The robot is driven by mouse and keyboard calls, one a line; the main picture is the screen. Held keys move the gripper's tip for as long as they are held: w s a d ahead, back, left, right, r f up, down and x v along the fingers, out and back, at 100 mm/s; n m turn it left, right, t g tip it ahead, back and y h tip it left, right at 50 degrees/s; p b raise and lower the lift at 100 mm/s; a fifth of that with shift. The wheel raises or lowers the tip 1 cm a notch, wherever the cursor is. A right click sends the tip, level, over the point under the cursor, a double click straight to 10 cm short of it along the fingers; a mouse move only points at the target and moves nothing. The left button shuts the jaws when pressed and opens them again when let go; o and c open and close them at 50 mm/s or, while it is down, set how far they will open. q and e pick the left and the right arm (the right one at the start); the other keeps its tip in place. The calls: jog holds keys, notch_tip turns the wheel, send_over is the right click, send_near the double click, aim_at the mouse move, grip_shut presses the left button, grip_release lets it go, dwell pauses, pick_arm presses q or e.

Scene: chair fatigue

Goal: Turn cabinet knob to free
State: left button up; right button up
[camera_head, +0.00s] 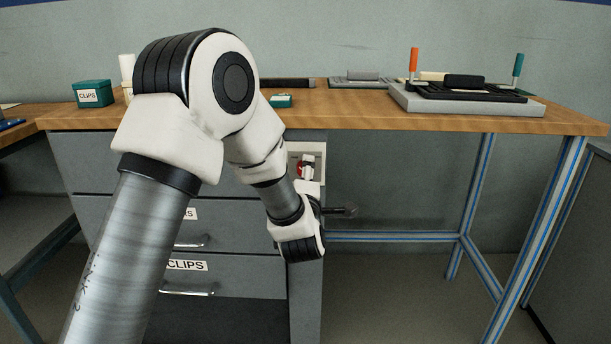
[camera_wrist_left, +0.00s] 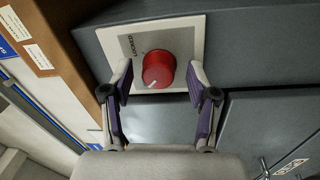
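The red cabinet knob (camera_wrist_left: 158,70) sits on a pale square plate (camera_wrist_left: 181,32) on the grey cabinet. A white mark shows near its lower edge in the left wrist view. The word LOCKED is printed on the plate to the left of the knob. My left gripper (camera_wrist_left: 160,78) is open, with one finger on each side of the knob; a gap seems to show on both sides. In the head view the knob (camera_head: 301,170) is partly covered, and my left arm hides most of the gripper. My right gripper is not in view.
The plate is at the upper right of the grey drawer cabinet (camera_head: 250,284), under the wooden desktop (camera_head: 350,117). A green CLIPS box (camera_head: 92,94) and a grey tray (camera_head: 470,106) stand on top. Open space with blue-striped legs (camera_head: 478,190) lies to the right.

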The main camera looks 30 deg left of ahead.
pick_arm(q)
jog(key=v, duration=1.2)
